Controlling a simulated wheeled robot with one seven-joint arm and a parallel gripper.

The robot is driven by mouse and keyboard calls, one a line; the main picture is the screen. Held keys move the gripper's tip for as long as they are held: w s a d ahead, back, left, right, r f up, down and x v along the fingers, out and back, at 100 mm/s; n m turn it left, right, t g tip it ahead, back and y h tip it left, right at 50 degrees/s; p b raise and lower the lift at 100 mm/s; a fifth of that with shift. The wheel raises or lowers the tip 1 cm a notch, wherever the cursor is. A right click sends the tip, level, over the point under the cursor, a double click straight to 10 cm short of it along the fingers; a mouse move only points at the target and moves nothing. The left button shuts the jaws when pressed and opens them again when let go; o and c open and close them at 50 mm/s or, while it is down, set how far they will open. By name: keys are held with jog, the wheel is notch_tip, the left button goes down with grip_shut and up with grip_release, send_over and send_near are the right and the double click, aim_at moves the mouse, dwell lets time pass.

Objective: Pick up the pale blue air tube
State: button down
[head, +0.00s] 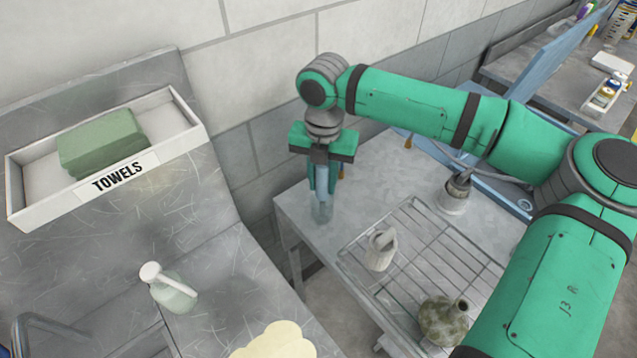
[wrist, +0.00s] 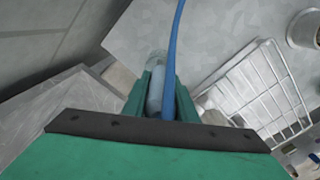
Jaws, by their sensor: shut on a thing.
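My gripper (head: 322,188) points down over the near left corner of the grey metal table. It is shut on the pale blue air tube (head: 322,177), which shows upright between the green fingers. In the wrist view the pale tube (wrist: 155,92) sits between the fingers (wrist: 162,95), and its lower end meets a clear, glassy piece (wrist: 157,60). A brighter blue hose (wrist: 175,45) also runs up between the fingers there; I cannot tell whether it joins the tube. The fingers hide part of the tube.
A wire rack (head: 425,250) lies on the table, with a pale jug (head: 380,250) and a mottled green flask (head: 442,318). A grey pot (head: 455,193) stands behind. A gap separates bench and table.

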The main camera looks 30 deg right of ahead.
jog(key=shift+r, duration=0.1)
jog(key=r, duration=1.6)
jog(key=shift+w+a+r, duration=0.1)
jog(key=shift+w+a, duration=0.1)
jog(key=shift+w, duration=0.05)
jog(key=r, duration=0.4)
jog(key=shift+s+d, duration=0.2)
jog(key=shift+s, duration=0.2)
